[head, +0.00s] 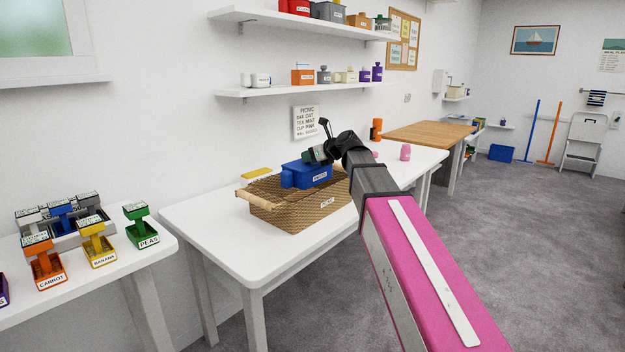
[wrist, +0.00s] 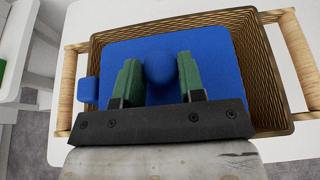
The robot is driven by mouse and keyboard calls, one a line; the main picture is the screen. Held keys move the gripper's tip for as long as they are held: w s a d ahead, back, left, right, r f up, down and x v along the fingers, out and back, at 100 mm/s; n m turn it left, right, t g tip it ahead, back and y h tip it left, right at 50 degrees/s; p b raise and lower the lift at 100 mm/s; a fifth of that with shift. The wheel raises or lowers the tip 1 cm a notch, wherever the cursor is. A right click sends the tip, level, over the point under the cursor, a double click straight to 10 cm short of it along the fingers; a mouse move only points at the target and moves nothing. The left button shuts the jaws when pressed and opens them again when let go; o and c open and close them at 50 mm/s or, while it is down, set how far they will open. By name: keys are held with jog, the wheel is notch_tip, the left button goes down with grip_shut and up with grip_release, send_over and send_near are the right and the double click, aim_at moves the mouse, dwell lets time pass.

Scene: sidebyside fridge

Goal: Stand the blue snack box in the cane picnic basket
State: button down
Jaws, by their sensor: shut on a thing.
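The blue snack box (head: 314,176) has a small label on its front and is at the cane picnic basket (head: 297,213) on the white table. My gripper (wrist: 160,72) has green fingers shut on the round blue knob on top of the box. In the head view my gripper (head: 318,155) is above the box. The box's underside is hidden, so I cannot tell if it touches the basket floor.
A yellow item (head: 257,174) lies behind the basket. Pink items (head: 405,152) and an orange one (head: 376,129) stand further along the table. The left table (head: 90,285) holds labelled boxes, including a green PEAS one (head: 142,225). The table's front left is clear.

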jog(key=w+f, duration=0.1)
jog(key=w, duration=0.1)
jog(key=w+d+f, duration=0.1)
jog(key=w+f, duration=0.1)
jog(key=w+d+f, duration=0.1)
jog(key=w, duration=0.2)
jog(key=shift+f, duration=2.15)
jog(key=shift+f, duration=0.65)
jog(key=c, duration=0.7)
grip_release()
jog(key=shift+s+f, duration=0.1)
jog(key=shift+f, duration=0.05)
jog(key=shift+r, duration=0.6)
jog(key=v, duration=1.2)
jog(key=shift+r, duration=0.3)
